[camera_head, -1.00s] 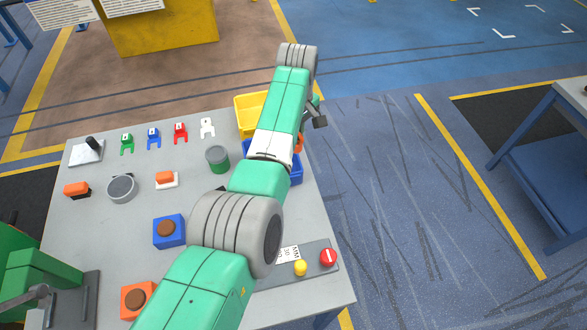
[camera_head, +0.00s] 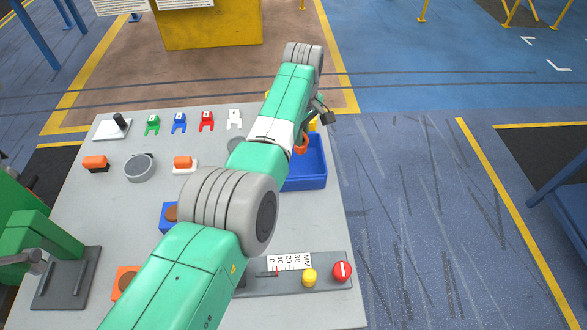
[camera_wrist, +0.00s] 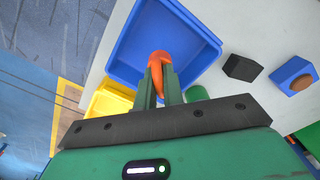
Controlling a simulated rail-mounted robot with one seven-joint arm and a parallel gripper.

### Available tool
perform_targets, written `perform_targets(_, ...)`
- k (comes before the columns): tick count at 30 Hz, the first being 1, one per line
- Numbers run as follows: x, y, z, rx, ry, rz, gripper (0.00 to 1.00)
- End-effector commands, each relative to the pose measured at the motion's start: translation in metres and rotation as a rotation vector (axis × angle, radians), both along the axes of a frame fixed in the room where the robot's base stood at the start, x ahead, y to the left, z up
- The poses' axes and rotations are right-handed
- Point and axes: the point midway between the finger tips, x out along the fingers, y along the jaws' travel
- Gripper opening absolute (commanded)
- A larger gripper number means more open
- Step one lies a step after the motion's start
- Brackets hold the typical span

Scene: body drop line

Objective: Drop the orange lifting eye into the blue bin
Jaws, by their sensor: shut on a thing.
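The orange lifting eye (camera_wrist: 157,62) is between the fingers of my gripper (camera_wrist: 160,80) in the wrist view, where the gripper is shut on it. In the head view the lifting eye (camera_head: 301,146) shows as a small orange piece beside my arm, at the far left part of the blue bin. The blue bin (camera_head: 308,184) stands on the table's right side, partly hidden by my arm. In the wrist view the lifting eye overlaps the floor of the blue bin (camera_wrist: 205,32); its height above the bin is hard to tell.
A yellow bin (camera_wrist: 108,100) adjoins the blue bin. A green cylinder (camera_wrist: 197,93) stands close to the blue bin. The grey table (camera_head: 120,215) also holds several coloured clips, blocks and a panel with a red button (camera_head: 342,271). Floor lies open to the right.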

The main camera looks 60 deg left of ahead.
Motion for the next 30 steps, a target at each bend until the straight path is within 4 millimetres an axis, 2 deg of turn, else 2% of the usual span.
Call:
perform_targets(7, 0.000, 0.000, -0.001, 0.000, -0.001, 0.000, 0.00)
perform_targets(8, 0.000, 0.000, -0.001, 0.000, -0.001, 0.000, 0.15)
perform_targets(11, 0.000, 0.000, -0.001, 0.000, -0.001, 0.000, 0.35)
perform_targets(20, 0.000, 0.000, 0.002, 0.000, -0.001, 0.000, 0.35)
perform_targets(30, 0.001, 0.000, 0.065, 0.001, -0.002, 0.000, 0.35)
